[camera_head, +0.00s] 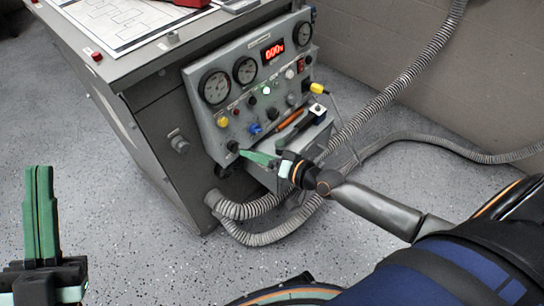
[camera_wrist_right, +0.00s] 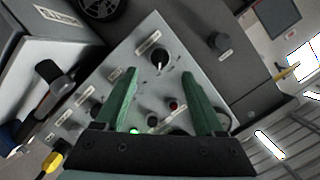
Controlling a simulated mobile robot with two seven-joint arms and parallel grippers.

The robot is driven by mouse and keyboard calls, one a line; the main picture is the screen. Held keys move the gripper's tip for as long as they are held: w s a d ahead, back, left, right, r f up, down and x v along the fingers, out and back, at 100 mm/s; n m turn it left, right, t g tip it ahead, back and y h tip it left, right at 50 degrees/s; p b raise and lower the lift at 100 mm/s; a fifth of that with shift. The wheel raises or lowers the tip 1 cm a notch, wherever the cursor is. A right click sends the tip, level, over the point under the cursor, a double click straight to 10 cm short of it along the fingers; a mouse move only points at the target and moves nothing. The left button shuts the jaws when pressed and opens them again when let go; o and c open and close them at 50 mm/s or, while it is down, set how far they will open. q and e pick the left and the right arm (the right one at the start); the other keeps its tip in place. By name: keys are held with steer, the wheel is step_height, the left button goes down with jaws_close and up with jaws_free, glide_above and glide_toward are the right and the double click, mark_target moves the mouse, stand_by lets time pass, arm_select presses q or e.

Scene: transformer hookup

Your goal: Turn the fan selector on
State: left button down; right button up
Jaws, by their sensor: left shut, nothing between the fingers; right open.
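The fan selector appears to be the black knob (camera_head: 233,146) at the lower left corner of the grey control panel (camera_head: 206,122). In the right wrist view a black knob (camera_wrist_right: 159,57) with a white pointer sits beside a small label that I cannot read. My right gripper (camera_head: 245,154) is open, its green fingertips close to this knob. In the wrist view the fingertips (camera_wrist_right: 160,75) straddle the line toward the knob; I cannot tell whether they touch it. My left gripper (camera_head: 41,169) is shut and empty, upright at the far left, away from the panel.
The panel carries round gauges (camera_head: 215,87), a red digital display (camera_head: 272,52) and several other knobs and lamps. A tray with tools (camera_head: 290,121) juts out below, right of my right gripper. Grey corrugated hoses (camera_head: 262,208) run beneath. Open floor lies left of the cabinet.

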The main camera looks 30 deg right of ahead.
arm_select(q)
steer(key=w+f+n+g+y, duration=0.1)
steer(key=w+f+n+y, duration=0.2)
steer(key=f, duration=0.3)
steer(key=shift+w+a+g+y+p, duration=0.3)
steer(key=shift+y+p, duration=0.15)
steer(key=shift+y, duration=0.15)
arm_select(e)
steer(key=v, duration=0.5)
steer(key=shift+s+d+r, duration=0.1)
steer(key=shift+s+d, duration=0.05)
steer(key=shift+s, duration=0.2)
